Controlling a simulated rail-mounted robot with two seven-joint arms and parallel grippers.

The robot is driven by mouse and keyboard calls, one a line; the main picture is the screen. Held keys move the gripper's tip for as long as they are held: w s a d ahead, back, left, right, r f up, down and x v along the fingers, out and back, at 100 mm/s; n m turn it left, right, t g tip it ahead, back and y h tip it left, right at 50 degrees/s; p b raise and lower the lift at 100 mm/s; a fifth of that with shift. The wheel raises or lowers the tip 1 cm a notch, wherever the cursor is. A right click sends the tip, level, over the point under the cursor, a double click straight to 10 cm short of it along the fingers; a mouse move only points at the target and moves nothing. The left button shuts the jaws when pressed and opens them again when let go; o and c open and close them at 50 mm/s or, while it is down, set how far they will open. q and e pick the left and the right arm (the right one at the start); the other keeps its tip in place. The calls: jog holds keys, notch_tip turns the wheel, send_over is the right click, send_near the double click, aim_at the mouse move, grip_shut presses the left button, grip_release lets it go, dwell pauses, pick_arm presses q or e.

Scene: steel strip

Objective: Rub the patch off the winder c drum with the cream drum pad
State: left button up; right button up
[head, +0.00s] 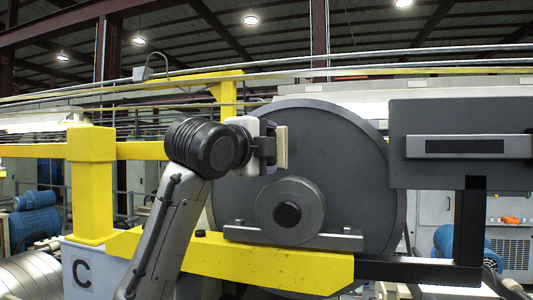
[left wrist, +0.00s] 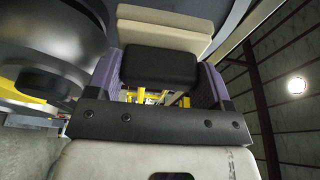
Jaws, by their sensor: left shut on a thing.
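The winder c drum is a large dark grey disc (head: 350,150) in the middle of the head view, with a round hub (head: 290,210) low on its face. My left gripper (head: 268,148) is in front of the drum's upper left part. It is shut on the cream drum pad (head: 282,147), which stands on edge. In the left wrist view the cream pad (left wrist: 165,27) has a black block (left wrist: 160,66) behind it, between my left gripper's purple fingers (left wrist: 160,80). I cannot tell whether the pad touches the drum. No patch can be made out. My right gripper is not in view.
A yellow beam (head: 235,262) crosses below the hub, and a yellow post (head: 92,185) stands left above a grey base marked C (head: 82,272). A dark panel (head: 460,142) covers the drum's right side. Yellow rails run behind my arm.

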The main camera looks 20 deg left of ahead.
pick_arm(q)
jog(key=shift+s, duration=0.1)
jog(key=shift+s, duration=0.1)
jog(key=s, duration=0.1)
jog(key=s+b, duration=0.1)
jog(key=shift+s+d, duration=0.2)
jog(key=shift+s, duration=0.15)
jog(key=shift+r, duration=0.1)
dwell(0.6)
